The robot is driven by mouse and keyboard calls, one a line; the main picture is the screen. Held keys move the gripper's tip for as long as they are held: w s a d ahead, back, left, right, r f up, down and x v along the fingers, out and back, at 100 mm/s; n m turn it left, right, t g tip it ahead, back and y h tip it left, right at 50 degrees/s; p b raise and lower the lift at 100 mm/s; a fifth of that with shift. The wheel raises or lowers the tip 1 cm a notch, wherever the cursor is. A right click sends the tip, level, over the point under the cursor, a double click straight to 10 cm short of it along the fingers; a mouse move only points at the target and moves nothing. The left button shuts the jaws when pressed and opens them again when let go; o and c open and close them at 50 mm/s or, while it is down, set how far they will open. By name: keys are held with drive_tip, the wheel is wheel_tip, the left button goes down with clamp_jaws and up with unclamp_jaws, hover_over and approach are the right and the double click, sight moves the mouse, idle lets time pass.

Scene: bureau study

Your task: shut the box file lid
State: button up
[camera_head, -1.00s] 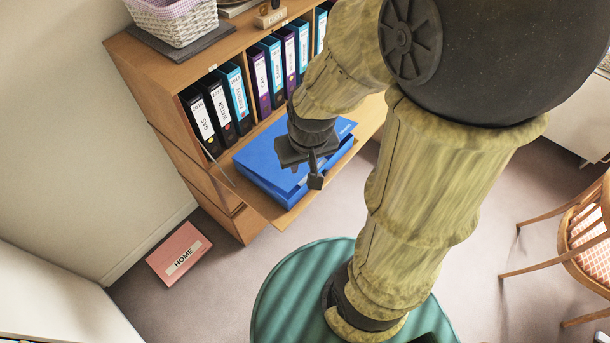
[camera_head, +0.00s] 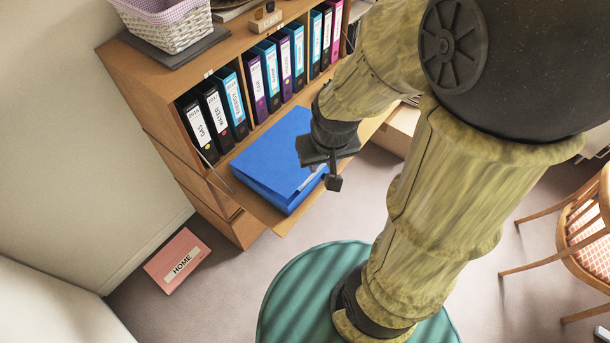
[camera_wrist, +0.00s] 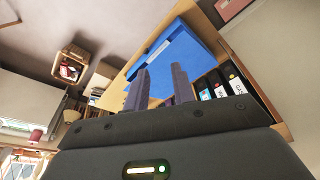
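The blue box file (camera_head: 275,155) lies on the wooden flap of the bureau, and it also shows in the wrist view (camera_wrist: 180,55). Its lid lies over the body, roughly level; I cannot tell whether it is fully down. A pale label shows on its near right side. My gripper (camera_head: 334,180) is just right of the box file's right edge, apart from the lid's middle; contact cannot be made out. In the wrist view my gripper's two fingers (camera_wrist: 160,72) stand apart with nothing seen between them.
Upright ring binders (camera_head: 230,105) fill the shelf behind the flap. A basket (camera_head: 165,22) stands on top of the bureau. A pink file marked HOME (camera_head: 178,260) lies on the floor at left. A chair (camera_head: 575,240) stands at right.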

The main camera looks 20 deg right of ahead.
sight(301, 177)
drive_tip(key=s+d+f+m+g+y+b, duration=0.15)
drive_tip(key=f+y+b, duration=0.25)
drive_tip(key=f+b, duration=0.4)
drive_tip(key=s+d+f+m+g+y+b, duration=0.1)
drive_tip(key=d+f+m+g+y+b, duration=0.2)
drive_tip(key=f+b, duration=0.45)
drive_tip(key=w+d+f+m+t+y+b, duration=0.3)
drive_tip(key=w+d+f+t+y+b, duration=0.3)
drive_tip(key=t, duration=0.4)
drive_tip(key=w+d+f+b, duration=0.1)
drive_tip(key=d, duration=0.1)
drive_tip(key=shift+d+t, duration=0.3)
drive_tip(key=shift+t, duration=0.05)
drive_tip(key=shift+w, duration=0.15)
drive_tip(key=p+x, duration=0.1)
drive_tip(key=x, duration=1.6)
drive_tip(key=shift+a+f, duration=0.15)
drive_tip(key=shift+a, duration=0.05)
drive_tip(key=shift+c, duration=0.4)
